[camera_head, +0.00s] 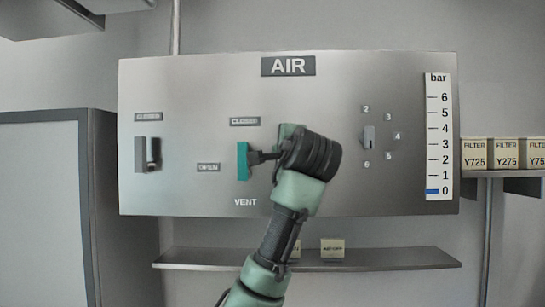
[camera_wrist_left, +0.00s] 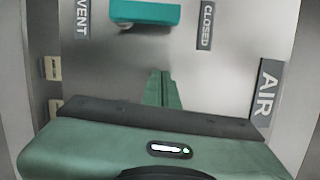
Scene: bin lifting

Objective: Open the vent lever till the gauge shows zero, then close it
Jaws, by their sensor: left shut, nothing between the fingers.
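The teal vent lever (camera_head: 243,161) stands upright on the panel, in line with the CLOSED label (camera_head: 245,121) above it and not turned toward the OPEN label (camera_head: 208,167) on its left. The gauge (camera_head: 438,130) at the panel's right has its blue marker (camera_head: 438,191) at 0 bar. My left arm rises from below, and its wrist covers the panel just right of the lever. In the left wrist view my left gripper (camera_wrist_left: 162,80) is shut and empty, with the lever (camera_wrist_left: 145,13) apart from its fingertips. My right gripper is out of view.
A black-handled switch (camera_head: 148,154) is at the panel's left and a numbered knob (camera_head: 369,137) right of my wrist. A shelf (camera_head: 390,258) runs below the panel. Filter boxes (camera_head: 507,153) stand at the right, a grey cabinet (camera_head: 45,200) at the left.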

